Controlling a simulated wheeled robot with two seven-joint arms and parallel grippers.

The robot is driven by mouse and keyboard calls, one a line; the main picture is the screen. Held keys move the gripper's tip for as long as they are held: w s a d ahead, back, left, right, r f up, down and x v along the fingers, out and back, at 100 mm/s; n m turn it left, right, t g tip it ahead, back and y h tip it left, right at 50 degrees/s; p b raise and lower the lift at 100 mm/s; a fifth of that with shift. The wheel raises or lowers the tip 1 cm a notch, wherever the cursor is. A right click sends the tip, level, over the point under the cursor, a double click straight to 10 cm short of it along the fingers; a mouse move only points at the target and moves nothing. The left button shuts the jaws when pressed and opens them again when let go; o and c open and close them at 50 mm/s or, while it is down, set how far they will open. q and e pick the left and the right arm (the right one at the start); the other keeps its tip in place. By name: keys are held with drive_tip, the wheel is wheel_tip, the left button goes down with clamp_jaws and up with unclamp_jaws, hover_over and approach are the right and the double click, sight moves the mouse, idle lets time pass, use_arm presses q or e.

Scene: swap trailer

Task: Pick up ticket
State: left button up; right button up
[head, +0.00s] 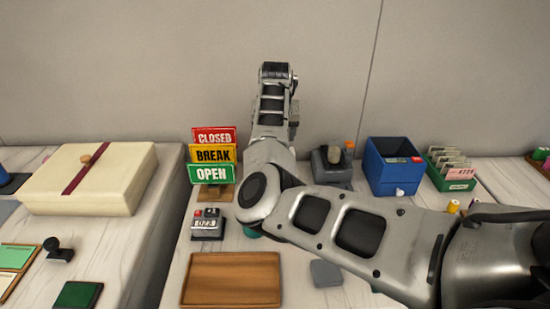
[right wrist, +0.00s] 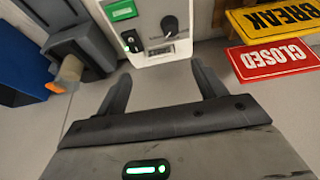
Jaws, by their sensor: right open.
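My right arm reaches in from the right in the head view and bends up toward the wall. Its gripper is hidden there behind the arm. In the right wrist view the right gripper (right wrist: 161,76) is open and empty, its fingers apart. A white machine (right wrist: 148,22) with a green label and a black knob stands just beyond the fingertips, partly cut off by the picture edge. I cannot make out a loose ticket at its small slot (right wrist: 159,49). Several upright tickets (head: 447,162), one pink with a number, stand in a green box (head: 458,186) at the right. My left gripper is not in view.
CLOSED, BREAK and OPEN signs (head: 212,155) stand left of my arm. A counter stamp (head: 208,224) and a wooden tray (head: 231,279) lie in front. A grey device (head: 333,168) and a blue box (head: 392,167) stand right of it. A cream box (head: 90,180) sits far left.

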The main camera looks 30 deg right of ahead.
drive_tip(key=shift+x, duration=2.8)
drive_tip(key=shift+w+d+f, duration=0.1)
drive_tip(key=shift+d+f, duration=0.05)
drive_tip(key=c, duration=1.3)
